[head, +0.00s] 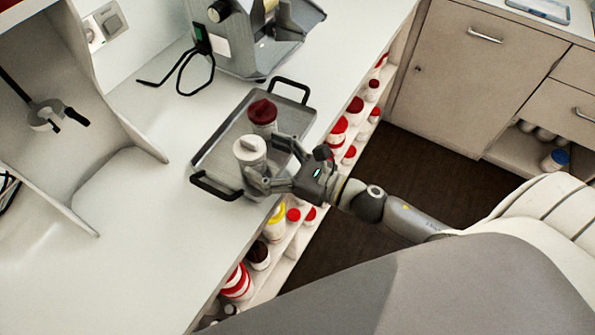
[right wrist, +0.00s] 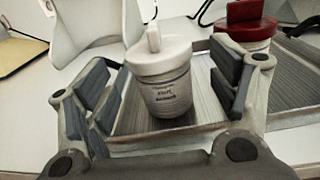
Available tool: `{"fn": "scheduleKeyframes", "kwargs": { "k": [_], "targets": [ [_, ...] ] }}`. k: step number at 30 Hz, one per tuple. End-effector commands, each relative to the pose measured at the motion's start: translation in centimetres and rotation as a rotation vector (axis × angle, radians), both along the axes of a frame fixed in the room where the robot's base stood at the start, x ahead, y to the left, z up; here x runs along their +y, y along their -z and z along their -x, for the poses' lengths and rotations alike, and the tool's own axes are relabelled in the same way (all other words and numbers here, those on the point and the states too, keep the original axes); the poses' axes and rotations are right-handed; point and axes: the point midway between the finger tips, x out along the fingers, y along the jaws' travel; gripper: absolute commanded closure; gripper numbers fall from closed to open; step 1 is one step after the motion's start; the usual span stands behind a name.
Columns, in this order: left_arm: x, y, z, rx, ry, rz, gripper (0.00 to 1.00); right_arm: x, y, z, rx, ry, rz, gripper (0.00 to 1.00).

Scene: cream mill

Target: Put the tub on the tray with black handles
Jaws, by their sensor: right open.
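A tray with black handles (head: 211,146) lies on the white counter. A white-lidded tub (head: 250,150) stands upright on the tray, near its front end. It also shows in the right wrist view (right wrist: 162,80), with print on its side. A second tub with a dark red lid (head: 263,113) stands on the tray behind it. My right gripper (head: 262,180) is open, with its fingers on either side of the white-lidded tub. In the right wrist view (right wrist: 165,95) gaps show between the pads and the tub. My left gripper is not in view.
A grey machine (head: 250,40) with a black cable stands behind the tray. A white stand (head: 60,130) with a clamp is at the left. Shelves below the counter edge hold several lidded tubs (head: 275,222). The counter front left is clear.

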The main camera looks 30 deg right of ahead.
Motion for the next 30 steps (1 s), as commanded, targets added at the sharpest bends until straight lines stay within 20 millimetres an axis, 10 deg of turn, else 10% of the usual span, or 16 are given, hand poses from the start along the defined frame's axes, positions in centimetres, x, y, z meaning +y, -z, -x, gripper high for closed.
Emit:
{"fn": "scheduleKeyframes", "kwargs": {
  "k": [15,30],
  "targets": [
    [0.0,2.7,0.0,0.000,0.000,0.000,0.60,-3.8,0.2,5.2,0.000,0.000,-0.001,0.20],
    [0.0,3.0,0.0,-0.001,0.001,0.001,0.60,-4.6,-0.1,6.2,-0.001,-0.001,0.000,0.20]
  ]
}}
